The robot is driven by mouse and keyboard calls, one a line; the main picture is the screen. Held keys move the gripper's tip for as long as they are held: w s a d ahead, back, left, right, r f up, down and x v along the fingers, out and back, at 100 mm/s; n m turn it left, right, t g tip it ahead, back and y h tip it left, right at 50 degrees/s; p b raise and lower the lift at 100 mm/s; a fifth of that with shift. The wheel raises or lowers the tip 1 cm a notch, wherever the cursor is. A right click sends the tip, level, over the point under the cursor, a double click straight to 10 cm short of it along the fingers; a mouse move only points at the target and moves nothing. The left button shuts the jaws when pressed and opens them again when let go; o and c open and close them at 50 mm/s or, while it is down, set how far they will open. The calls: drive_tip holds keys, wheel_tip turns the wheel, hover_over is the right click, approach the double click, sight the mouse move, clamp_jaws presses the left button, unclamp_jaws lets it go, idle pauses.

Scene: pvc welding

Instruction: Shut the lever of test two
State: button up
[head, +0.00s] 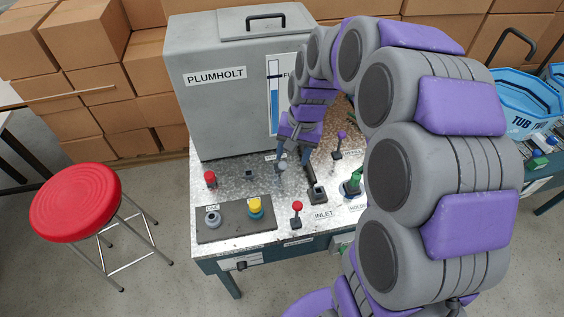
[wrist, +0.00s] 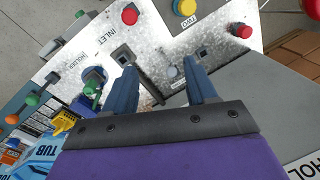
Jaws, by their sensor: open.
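My gripper (head: 294,160) points down over the metal bench top, with its two fingers apart and nothing between them; it also shows open in the wrist view (wrist: 162,75). A yellow-topped fitting (head: 255,207) stands beside the label TWO (wrist: 190,22). I cannot read which lever is test two's.
A red ball lever (head: 297,213), a red knob (head: 210,180) and a purple-knobbed lever (head: 341,135) stand around the gripper. The large grey PLUMHOLT tank (head: 225,110) rises behind at left. A red stool (head: 75,200) stands left of the bench. A blue tub (head: 515,105) is at right.

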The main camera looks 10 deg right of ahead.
drive_tip(key=m+p, duration=0.1)
drive_tip(key=m, duration=0.1)
hover_over(283, 163)
drive_tip(key=s+d, duration=0.2)
drive_tip(key=d, duration=0.1)
wheel_tip(283, 163, down, 4)
drive_tip(key=t, duration=0.1)
drive_tip(key=a+f+b, duration=0.1)
drive_tip(key=f, duration=0.4)
drive_tip(key=w+a+f+b, duration=0.1)
drive_tip(key=f, duration=0.5)
drive_tip(key=w+a+f+b, duration=0.1)
drive_tip(key=f, duration=0.5)
drive_tip(key=shift+r, duration=0.1)
drive_tip(key=shift+c, duration=0.5)
clamp_jaws()
